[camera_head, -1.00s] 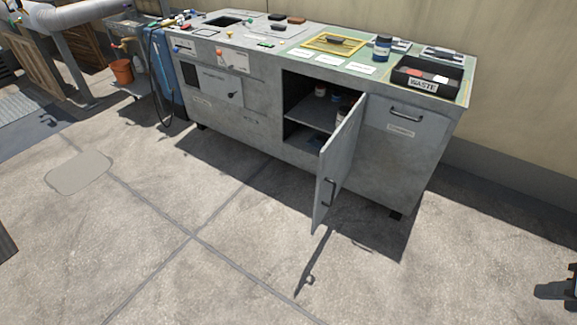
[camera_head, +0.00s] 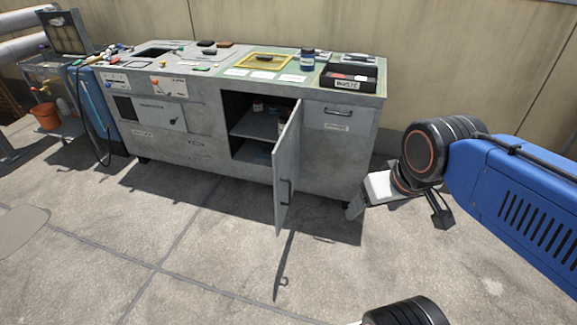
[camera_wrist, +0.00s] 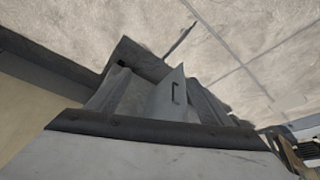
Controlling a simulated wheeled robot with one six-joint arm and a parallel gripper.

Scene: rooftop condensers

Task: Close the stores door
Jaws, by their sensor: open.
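The stores door (camera_head: 287,170) is a grey panel with a dark bar handle (camera_head: 286,193). It stands wide open, swung out from the right side of an open compartment (camera_head: 255,125) in the grey workbench (camera_head: 215,155). In the wrist view the door (camera_wrist: 165,98) and its handle show near the middle. My gripper (camera_head: 358,206) is open and empty in the head view, right of the door and apart from it, low by the bench's right front corner. Its fingertips are small and hard to make out. A pale slab, perhaps part of my gripper, fills the bottom of the wrist view.
Small jars (camera_head: 258,105) stand on the compartment's shelf. A black waste tray (camera_head: 348,76) and a dark blue jar (camera_head: 307,60) are on the bench top. An orange bucket (camera_head: 46,116) stands at the left. The paved floor (camera_head: 190,260) before the door is clear.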

